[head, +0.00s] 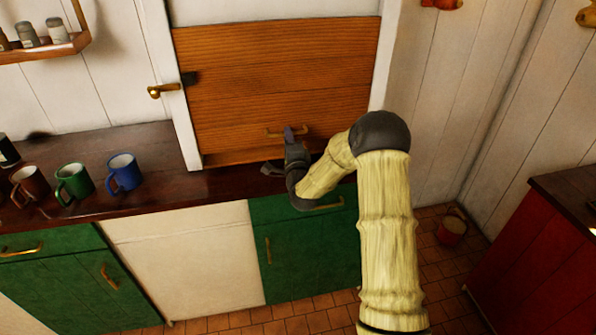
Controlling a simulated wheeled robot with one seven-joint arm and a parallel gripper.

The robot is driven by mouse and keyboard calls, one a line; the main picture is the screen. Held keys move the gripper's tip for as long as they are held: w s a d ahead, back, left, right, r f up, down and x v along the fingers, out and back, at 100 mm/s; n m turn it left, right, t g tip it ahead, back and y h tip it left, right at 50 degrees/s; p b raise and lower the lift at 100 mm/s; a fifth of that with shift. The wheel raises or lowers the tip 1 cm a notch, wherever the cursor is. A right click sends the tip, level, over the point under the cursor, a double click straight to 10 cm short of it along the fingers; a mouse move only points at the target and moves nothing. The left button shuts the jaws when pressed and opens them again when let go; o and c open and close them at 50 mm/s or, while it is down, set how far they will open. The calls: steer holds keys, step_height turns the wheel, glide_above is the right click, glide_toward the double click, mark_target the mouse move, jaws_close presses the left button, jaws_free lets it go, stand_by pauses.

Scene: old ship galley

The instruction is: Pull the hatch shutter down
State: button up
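The hatch shutter (270,75) is a slatted orange-brown wooden panel in a white frame in the head view. It covers nearly all of the lower opening, and its lower edge is close to the sill (235,158). A brass bar handle (272,133) is fixed near the bottom of the shutter. My gripper (289,134) is at this handle, its tip overlapping the middle of the bar. Whether the fingers are closed around the bar cannot be made out at this size. My wrist hides part of the sill and the shutter's lower right.
Several enamel mugs, including a green one (74,183) and a blue one (124,172), stand on the dark counter (100,150) to the left. A brass latch (163,91) sits on the left frame post. A red cabinet (540,260) and a small bucket (453,228) are at right.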

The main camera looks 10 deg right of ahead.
steer(key=s+f+b, duration=0.2)
steer(key=s+f, duration=0.1)
steer(key=s, duration=1.2)
steer(key=shift+c, duration=0.3)
